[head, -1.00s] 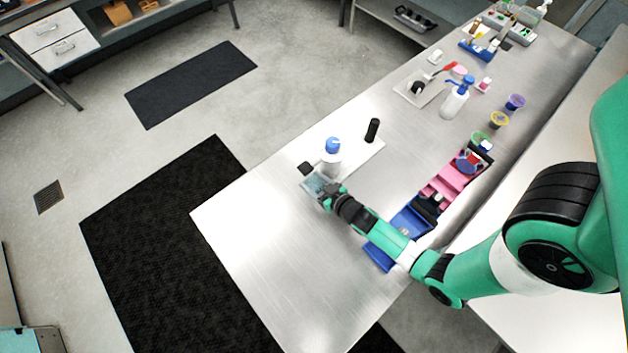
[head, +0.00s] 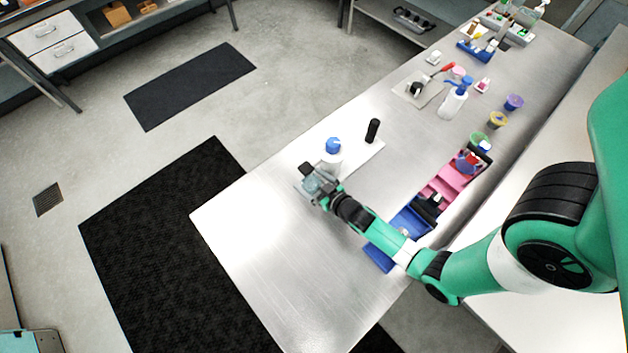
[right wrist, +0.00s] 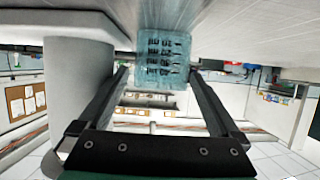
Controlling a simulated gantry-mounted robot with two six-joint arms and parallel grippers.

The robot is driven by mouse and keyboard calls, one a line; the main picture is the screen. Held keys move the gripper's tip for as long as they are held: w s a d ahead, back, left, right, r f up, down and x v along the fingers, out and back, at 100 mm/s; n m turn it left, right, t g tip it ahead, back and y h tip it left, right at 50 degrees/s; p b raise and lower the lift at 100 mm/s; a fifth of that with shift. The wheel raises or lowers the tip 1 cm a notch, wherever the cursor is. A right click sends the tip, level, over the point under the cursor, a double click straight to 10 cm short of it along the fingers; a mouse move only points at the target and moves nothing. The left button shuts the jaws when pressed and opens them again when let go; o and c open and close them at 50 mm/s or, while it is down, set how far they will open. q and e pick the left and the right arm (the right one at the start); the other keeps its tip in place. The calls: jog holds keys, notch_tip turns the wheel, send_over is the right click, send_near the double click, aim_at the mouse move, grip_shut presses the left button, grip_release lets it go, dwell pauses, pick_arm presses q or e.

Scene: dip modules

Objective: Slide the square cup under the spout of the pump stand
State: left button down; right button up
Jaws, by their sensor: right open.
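The pump stand shows in the head view as a white bottle (head: 331,161) with a blue top (head: 333,145) on a pale board (head: 364,158). The square cup is clear and bluish; in the right wrist view the cup (right wrist: 163,60) lies between the fingertips. In the head view it is mostly hidden by my right gripper (head: 311,183), beside the bottle at the board's near left end. The right gripper (right wrist: 157,76) is open, one finger on each side of the cup; contact cannot be told. My left gripper is out of view.
A black cylinder (head: 372,130) stands on the board's far end. Blue and pink trays (head: 445,182) lie along the right edge of the metal table (head: 270,250). A white pump bottle (head: 453,104) stands farther back. The near left table area is clear.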

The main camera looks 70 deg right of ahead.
jog(key=shift+s+a+r, duration=0.2)
jog(key=shift+s, duration=0.15)
jog(key=v, duration=1)
jog(key=shift+a+f, duration=0.1)
jog(key=shift+f, duration=0.1)
jog(key=shift+s+a+r, duration=0.1)
jog(key=shift+s+r, duration=0.15)
jog(key=shift+s, duration=0.05)
